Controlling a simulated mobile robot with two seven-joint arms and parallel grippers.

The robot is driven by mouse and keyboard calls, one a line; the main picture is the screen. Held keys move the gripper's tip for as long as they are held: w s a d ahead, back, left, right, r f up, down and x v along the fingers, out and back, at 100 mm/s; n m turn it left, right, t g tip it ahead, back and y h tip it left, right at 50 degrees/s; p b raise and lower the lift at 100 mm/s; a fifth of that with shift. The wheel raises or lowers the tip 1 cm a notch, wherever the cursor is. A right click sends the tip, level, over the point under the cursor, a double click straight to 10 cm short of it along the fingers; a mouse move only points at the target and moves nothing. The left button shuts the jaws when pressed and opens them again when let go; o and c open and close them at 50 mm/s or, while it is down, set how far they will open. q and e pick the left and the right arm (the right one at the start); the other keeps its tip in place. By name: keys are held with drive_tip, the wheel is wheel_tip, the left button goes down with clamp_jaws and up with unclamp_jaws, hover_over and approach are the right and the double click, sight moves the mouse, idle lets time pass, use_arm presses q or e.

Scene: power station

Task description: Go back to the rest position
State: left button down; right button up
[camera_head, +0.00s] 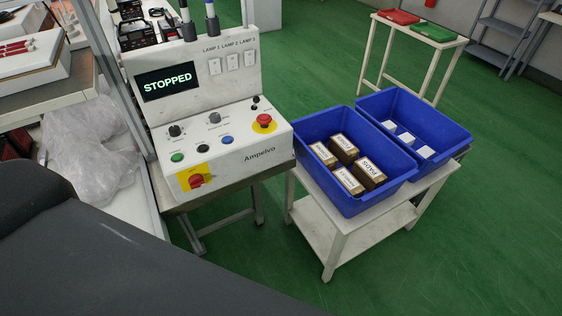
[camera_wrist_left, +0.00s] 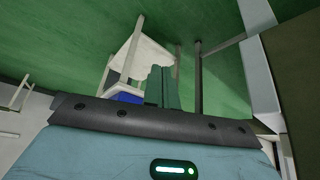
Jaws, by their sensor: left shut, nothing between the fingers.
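My left gripper (camera_wrist_left: 161,72) shows in the left wrist view. Its two dark green fingers are together, with nothing held between them. It is not seen in the head view, where a dark part of my own body fills the lower left corner. My right gripper is in neither view. The Ampelvo control console (camera_head: 222,150) stands left of the middle in the head view. Its screen (camera_head: 167,82) reads STOPPED. A red emergency button (camera_head: 264,121) and a red rotary switch on a yellow plate (camera_head: 195,181) are on its front.
A blue bin (camera_head: 349,203) with several labelled boxes and another blue bin (camera_head: 440,137) with white blocks stand on a white cart (camera_head: 335,239). A clear plastic bag (camera_head: 85,150) lies left of the console. The green floor (camera_head: 470,240) at the right is open.

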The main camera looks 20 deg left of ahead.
use_arm(q)
drive_tip(key=shift+w+d+f+t+h, duration=0.15)
drive_tip(key=shift+d+f+t, duration=0.05)
drive_tip(key=shift+f+t, duration=0.35)
drive_tip(key=shift+w+d+f+t+h, duration=0.1)
drive_tip(key=shift+w+d+f+t, duration=0.1)
drive_tip(key=shift+f+t, duration=0.35)
drive_tip(key=shift+w+d+f+t+h, duration=0.15)
drive_tip(key=shift+f+t, duration=0.3)
drive_tip(key=shift+t, duration=0.15)
drive_tip(key=shift+a, duration=0.1)
